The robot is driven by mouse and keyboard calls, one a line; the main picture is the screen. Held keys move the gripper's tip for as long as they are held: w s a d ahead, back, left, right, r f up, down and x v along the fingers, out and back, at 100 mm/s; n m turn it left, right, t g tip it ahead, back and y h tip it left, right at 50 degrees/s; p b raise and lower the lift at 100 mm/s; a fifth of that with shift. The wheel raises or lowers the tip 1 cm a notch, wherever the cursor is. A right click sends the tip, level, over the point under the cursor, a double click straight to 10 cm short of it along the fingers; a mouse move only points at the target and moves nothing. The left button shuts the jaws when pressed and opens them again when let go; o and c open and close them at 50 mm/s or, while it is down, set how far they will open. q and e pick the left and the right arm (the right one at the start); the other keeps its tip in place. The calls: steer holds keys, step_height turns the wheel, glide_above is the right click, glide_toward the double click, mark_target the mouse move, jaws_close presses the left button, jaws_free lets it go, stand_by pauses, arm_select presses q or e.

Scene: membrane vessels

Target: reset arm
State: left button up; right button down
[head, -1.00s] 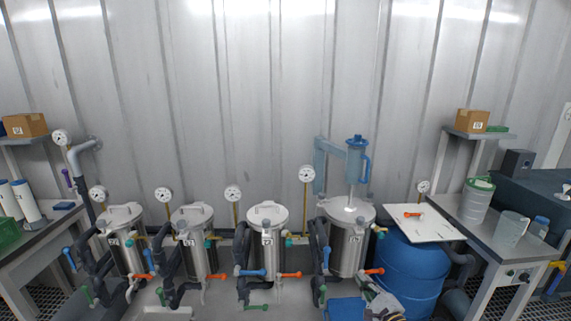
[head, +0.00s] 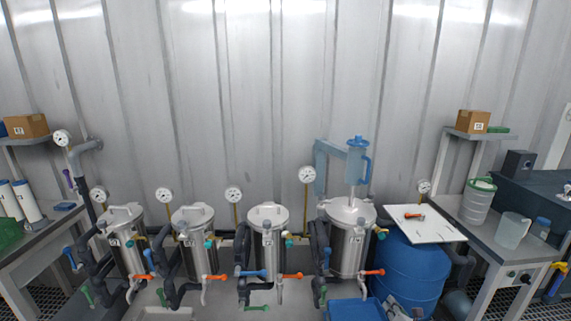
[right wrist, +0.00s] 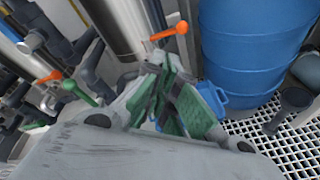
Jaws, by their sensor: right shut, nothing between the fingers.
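My right gripper (head: 398,311) shows only in part at the bottom edge of the head view, in front of the blue barrel (head: 410,275) and right of the blue bin (head: 355,310). In the right wrist view my right gripper (right wrist: 168,85) has its green-padded fingers shut with nothing between them. They point toward an orange-handled valve (right wrist: 168,33) and a steel vessel, apart from the barrel (right wrist: 250,50). My left gripper is not in view.
Several steel vessels (head: 347,245) with dark pipes and coloured valve handles stand along the wall. A white board (head: 440,228) with an orange-handled part lies on the barrel. A side table (head: 490,240) stands right and another (head: 30,250) left.

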steer(key=s+d+f+m+g+h, duration=0.1)
steer(key=s+d+f+m+g, duration=0.1)
steer(key=s+d+f+m, duration=0.35)
steer(key=s+d+f+m+g+h, duration=0.1)
steer(key=s+d+f+m+g, duration=0.15)
steer(key=f+m, duration=0.6)
steer(key=s+d+f+m+g+h, duration=0.15)
steer(key=s+d+f+m, duration=0.3)
steer(key=f, duration=0.45)
steer(key=s+a+f+m+g, duration=0.25)
steer(key=s+f+m, duration=0.25)
steer(key=s+f, duration=0.85)
steer(key=s+a+f+m+g, duration=0.1)
steer(key=s+a+f, duration=0.2)
steer(key=s, duration=0.6)
steer(key=s+a+f+m+g+y, duration=0.1)
steer(key=s+a+f+g, duration=0.1)
steer(key=s+a, duration=0.5)
steer(key=s+a+f+m+g+y, duration=0.1)
steer(key=s+a+f, duration=0.3)
steer(key=s, duration=0.9)
steer(key=shift+a+f+g, duration=0.15)
steer(key=shift+a+g, duration=0.3)
steer(key=shift+g, duration=0.1)
steer(key=shift+s, duration=0.15)
